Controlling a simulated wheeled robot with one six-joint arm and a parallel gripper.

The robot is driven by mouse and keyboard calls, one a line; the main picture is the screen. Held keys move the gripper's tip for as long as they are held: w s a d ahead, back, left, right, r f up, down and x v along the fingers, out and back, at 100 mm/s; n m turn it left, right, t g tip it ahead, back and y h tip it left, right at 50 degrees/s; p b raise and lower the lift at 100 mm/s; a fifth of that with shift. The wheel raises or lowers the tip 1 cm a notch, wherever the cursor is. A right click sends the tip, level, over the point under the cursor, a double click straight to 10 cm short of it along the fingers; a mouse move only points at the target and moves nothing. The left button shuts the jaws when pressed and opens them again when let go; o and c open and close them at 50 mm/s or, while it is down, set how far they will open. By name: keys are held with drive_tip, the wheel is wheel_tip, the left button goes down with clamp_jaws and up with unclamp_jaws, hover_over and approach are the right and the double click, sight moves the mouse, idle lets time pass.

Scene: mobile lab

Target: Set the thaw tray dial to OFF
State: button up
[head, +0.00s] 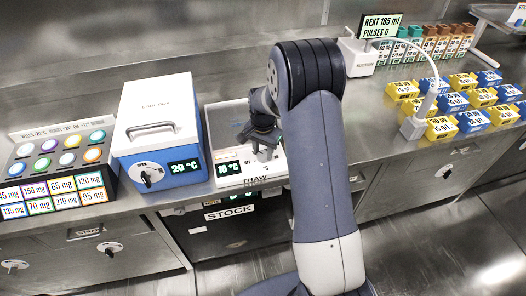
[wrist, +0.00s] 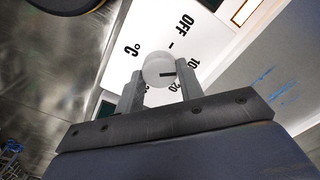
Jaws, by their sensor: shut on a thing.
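The thaw tray (head: 272,172) is the white unit with a THAW label in the middle of the bench, and its display reads 10 °C. My gripper (head: 265,148) is over its front panel and hides most of the dial there. In the wrist view, the dial (wrist: 158,66) is a round, pale knob between the two fingers of my gripper (wrist: 161,74), which is shut on it. The knob's dark pointer line points right, toward the 10 and 20 marks. The OFF mark (wrist: 184,22) is printed above the knob. Some of the scale is hidden by the fingers.
A blue and white box (head: 160,120) with a 20 °C display and its own knob stands close left. A rack of coloured wells (head: 60,155) is further left. A dispenser (head: 358,55) and yellow and blue blocks (head: 440,127) are right.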

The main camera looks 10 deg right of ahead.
sight(263, 153)
drive_tip(key=n+b, duration=0.2)
drive_tip(key=n, duration=0.3)
drive_tip(key=n+b, duration=0.1)
drive_tip(key=n, duration=0.4)
drive_tip(key=shift+n, duration=0.4)
drive_tip(key=shift+w, duration=0.1)
drive_tip(key=o, duration=1)
wheel_tip(263, 153, up, 11)
drive_tip(key=shift+f+b, duration=0.1)
drive_tip(key=shift+b, duration=0.35)
